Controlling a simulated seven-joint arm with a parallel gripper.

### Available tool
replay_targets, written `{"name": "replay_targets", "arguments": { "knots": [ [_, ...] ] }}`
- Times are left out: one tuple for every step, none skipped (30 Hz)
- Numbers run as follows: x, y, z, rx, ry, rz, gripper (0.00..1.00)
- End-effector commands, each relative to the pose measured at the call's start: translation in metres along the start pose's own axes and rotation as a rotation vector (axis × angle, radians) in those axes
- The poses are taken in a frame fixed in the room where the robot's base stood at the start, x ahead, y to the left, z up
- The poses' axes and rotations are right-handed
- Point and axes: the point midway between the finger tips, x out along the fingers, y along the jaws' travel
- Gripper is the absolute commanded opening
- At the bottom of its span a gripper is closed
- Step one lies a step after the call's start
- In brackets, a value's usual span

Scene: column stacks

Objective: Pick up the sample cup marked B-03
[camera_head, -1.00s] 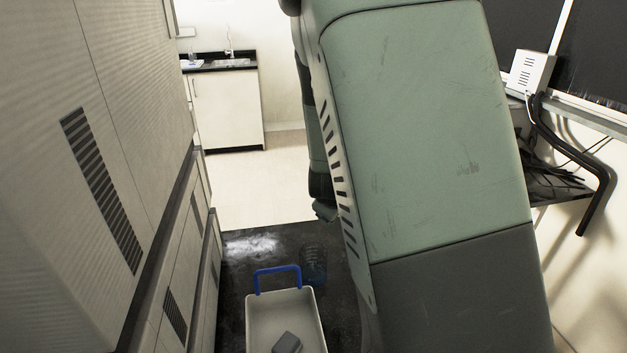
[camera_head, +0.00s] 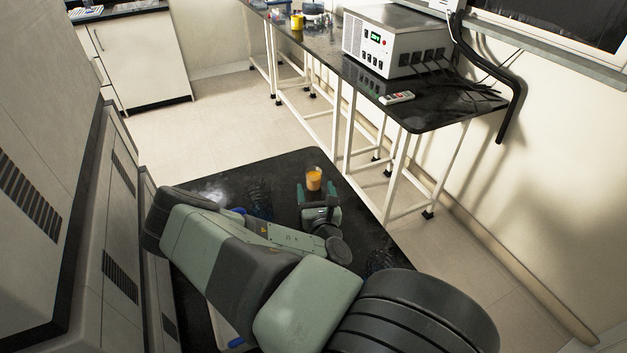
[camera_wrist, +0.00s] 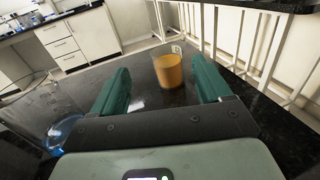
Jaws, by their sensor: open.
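A clear cup with orange contents (camera_head: 313,179) stands upright on the black table top (camera_head: 282,172), near its far edge. It also shows in the wrist view (camera_wrist: 168,71), between and slightly beyond my green fingertips. A pale mark is on its upper side, but I cannot read B-03 on it. My gripper (camera_head: 318,188) is open and empty, low over the table and facing the cup. I cannot tell whether a finger touches it.
A clear vessel with blue liquid (camera_wrist: 62,128) stands left of my gripper in the wrist view. Another clear vessel (camera_head: 380,262) is at the table's right. A side bench (camera_head: 425,112) holds a white instrument (camera_head: 385,42). Grey cabinets (camera_head: 110,200) stand at the left.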

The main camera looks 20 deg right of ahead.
Motion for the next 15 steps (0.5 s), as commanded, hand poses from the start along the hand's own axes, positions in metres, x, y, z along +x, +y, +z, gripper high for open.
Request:
{"name": "replay_targets", "arguments": {
  "knots": [
    [0.001, 0.0, -0.001, -0.018, -0.005, 0.012, 0.77],
    [0.003, 0.0, -0.001, -0.024, -0.007, 0.015, 0.77],
    [0.008, 0.0, -0.001, -0.026, -0.008, 0.018, 0.77],
    [0.012, 0.001, -0.001, -0.025, -0.009, 0.018, 0.77],
    [0.017, 0.0, -0.001, -0.025, -0.009, 0.016, 0.77],
    [0.025, 0.0, 0.0, -0.025, -0.01, 0.016, 0.77],
    [0.03, 0.0, 0.0, -0.025, -0.01, 0.017, 0.77],
    [0.034, 0.0, -0.001, -0.023, -0.009, 0.016, 0.77],
    [0.04, 0.0, -0.001, -0.023, -0.008, 0.015, 0.77],
    [0.044, 0.0, -0.001, -0.023, -0.008, 0.015, 0.77],
    [0.047, 0.0, -0.001, -0.023, -0.007, 0.015, 0.77],
    [0.05, 0.0, -0.002, -0.024, -0.006, 0.015, 0.77],
    [0.052, 0.0, -0.002, -0.024, -0.005, 0.015, 0.77],
    [0.053, 0.0, -0.002, -0.024, -0.005, 0.015, 0.77],
    [0.056, -0.001, -0.002, -0.023, -0.006, 0.015, 0.77]
  ]
}}
